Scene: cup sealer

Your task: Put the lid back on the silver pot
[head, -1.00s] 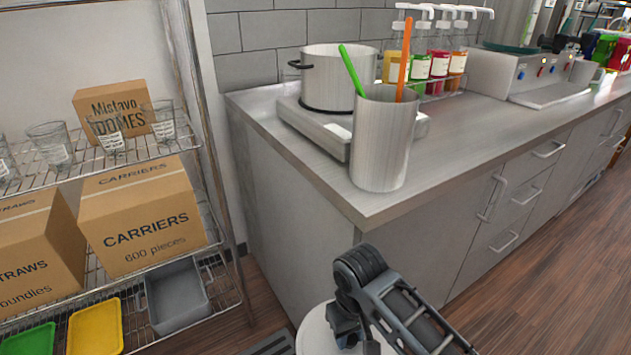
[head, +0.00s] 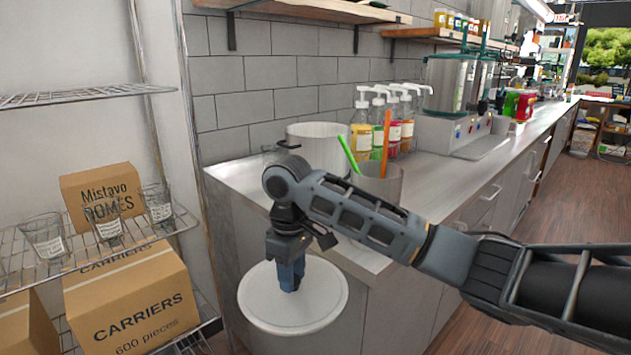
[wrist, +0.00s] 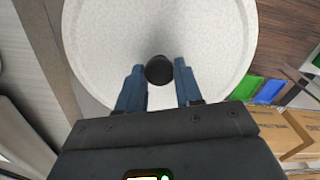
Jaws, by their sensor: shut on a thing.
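The lid (head: 262,308) is a round, pale disc held roughly level in front of the counter's left end. My gripper (head: 291,282) is above it, shut on its black knob. In the wrist view the knob (wrist: 158,70) sits between the two blue fingers of my gripper (wrist: 159,76), with the pale lid (wrist: 215,45) spread beyond. The silver pot (head: 322,142) stands on the counter behind my arm, beyond the lid and above it in the picture. Its upper part and a black side handle show; my arm hides its lower part.
A steel container (head: 384,184) with a green and an orange utensil stands at the counter's front edge, close behind my forearm. Pump bottles (head: 361,135) stand right of the pot. A wire shelf with glasses and a carriers box (head: 128,305) is at left.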

